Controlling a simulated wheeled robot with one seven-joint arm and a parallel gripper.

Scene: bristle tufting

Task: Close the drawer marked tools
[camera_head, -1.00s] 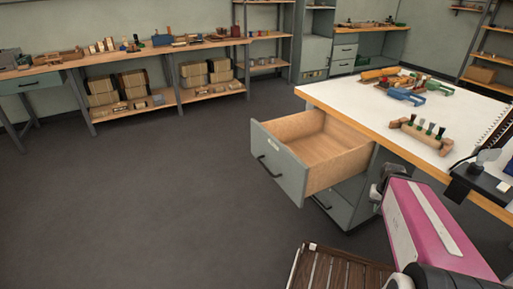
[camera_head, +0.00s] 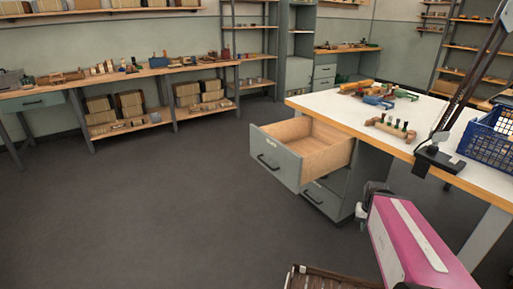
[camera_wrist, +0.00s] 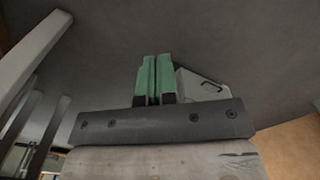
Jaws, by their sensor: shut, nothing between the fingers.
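A grey drawer (camera_head: 278,165) with a wooden inside is pulled well out of the cabinet under the workbench. Its front has a dark handle and a small white label, too small to read. It looks empty. A lower drawer front (camera_head: 325,198) below it appears shut. In the wrist view, my gripper (camera_wrist: 153,58) has its green fingers shut together with nothing between them. A grey panel with a dark handle (camera_wrist: 196,86) shows just right of the fingers; I cannot tell which drawer it is. In the head view the fingers cannot be made out near my pink arm.
The white-topped workbench (camera_head: 345,108) carries tools, a wooden block with brushes (camera_head: 390,128), a lamp base (camera_head: 440,159) and a blue crate (camera_head: 490,137). A long shelf bench (camera_head: 130,75) stands along the back wall. The dark floor left of the drawer is clear.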

